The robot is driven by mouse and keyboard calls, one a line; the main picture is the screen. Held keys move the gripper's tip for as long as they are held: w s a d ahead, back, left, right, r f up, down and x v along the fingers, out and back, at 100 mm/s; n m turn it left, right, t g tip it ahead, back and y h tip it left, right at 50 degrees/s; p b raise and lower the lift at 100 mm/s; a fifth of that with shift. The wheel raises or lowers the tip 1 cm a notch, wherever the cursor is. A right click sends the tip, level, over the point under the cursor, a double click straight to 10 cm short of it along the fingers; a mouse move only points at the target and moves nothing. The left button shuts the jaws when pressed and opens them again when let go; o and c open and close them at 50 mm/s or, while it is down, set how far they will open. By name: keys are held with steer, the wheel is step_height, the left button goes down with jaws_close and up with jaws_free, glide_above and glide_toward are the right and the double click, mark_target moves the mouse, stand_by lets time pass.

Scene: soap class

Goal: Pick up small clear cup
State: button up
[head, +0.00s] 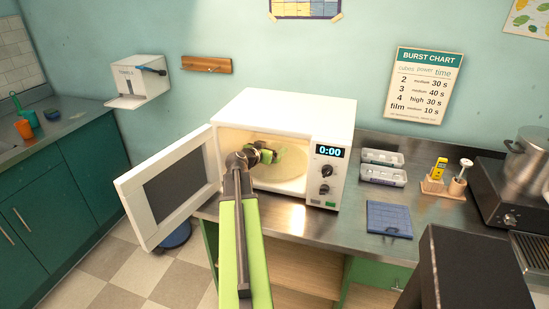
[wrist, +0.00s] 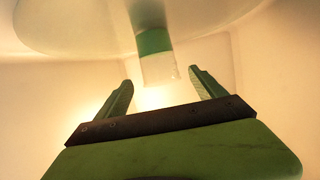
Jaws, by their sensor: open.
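The small clear cup (wrist: 158,70) shows in the wrist view, see-through with a green band or content at its upper end in the picture. It stands at the round turntable plate (wrist: 70,35) inside the lit microwave. My gripper (wrist: 160,76) is open, with one green finger on each side of the cup's near part. I cannot tell whether either finger touches it. In the head view my gripper (head: 266,154) reaches through the open door of the white microwave (head: 290,108), over the turntable. The cup is hard to make out there.
The microwave door (head: 170,190) hangs open to the left of my arm. The chamber walls lie close around my gripper. To the right, the counter holds clear trays (head: 384,176), a blue panel (head: 389,218) and a wooden holder (head: 443,184).

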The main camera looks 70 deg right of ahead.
mark_target(278, 145)
steer(key=b+x, duration=0.1)
steer(key=x, duration=0.5)
steer(key=shift+d+f+b, duration=0.1)
steer(key=shift+d+b, duration=0.1)
steer(key=shift+b, duration=0.15)
steer(key=shift+a, duration=0.1)
steer(key=shift+c, duration=0.3)
steer(key=c, duration=1.4)
